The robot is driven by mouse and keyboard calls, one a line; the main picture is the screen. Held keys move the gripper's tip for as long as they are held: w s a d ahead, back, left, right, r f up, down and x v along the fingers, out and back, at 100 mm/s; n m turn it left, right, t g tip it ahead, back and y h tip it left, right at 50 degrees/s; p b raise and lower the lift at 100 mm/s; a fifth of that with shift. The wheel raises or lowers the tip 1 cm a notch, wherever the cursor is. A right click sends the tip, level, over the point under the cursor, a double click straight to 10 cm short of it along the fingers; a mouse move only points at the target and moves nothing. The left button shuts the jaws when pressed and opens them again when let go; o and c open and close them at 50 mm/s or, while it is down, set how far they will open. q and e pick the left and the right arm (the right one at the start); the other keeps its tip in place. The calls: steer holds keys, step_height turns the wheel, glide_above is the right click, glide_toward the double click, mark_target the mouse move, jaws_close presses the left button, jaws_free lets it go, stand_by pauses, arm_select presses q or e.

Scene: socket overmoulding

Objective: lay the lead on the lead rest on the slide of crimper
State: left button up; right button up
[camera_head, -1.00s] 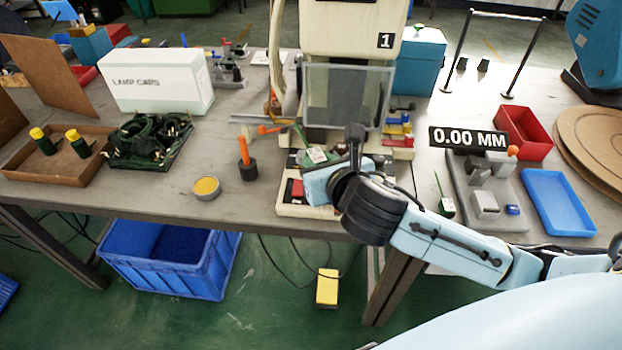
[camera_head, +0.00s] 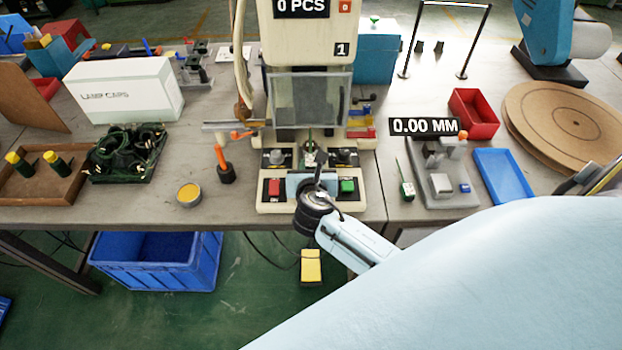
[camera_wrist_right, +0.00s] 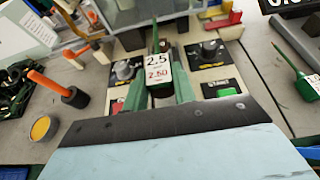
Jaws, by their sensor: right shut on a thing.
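The lead is green with a white tag reading 2.5 and 2.50 (camera_wrist_right: 158,68). It stands between the fingers of my right gripper (camera_wrist_right: 160,88), which is shut on it. In the head view the right gripper (camera_head: 309,165) is over the crimper's front panel, and the lead's tag (camera_head: 310,154) shows just beyond it. The crimper (camera_head: 260,190) is a cream machine with a clear guard (camera_head: 312,98) and a 0 PCS display. The slide and lead rest are not clearly made out; the gripper and tag cover the middle of the panel. My left gripper is not in view.
Another tagged green lead (camera_head: 407,188) is by the grey gauge block (camera_head: 440,187) at right. Tangled green leads (camera_head: 125,150) lie at left.

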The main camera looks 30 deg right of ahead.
steer(key=shift+f+b, duration=0.7)
steer(key=shift+f, duration=1.5)
steer(key=shift+f, duration=0.2)
steer(key=o, duration=1)
steer(key=shift+r, duration=0.25)
steer(key=p+v, duration=0.1)
steer(key=v, duration=1.1)
steer(key=shift+p, duration=0.4)
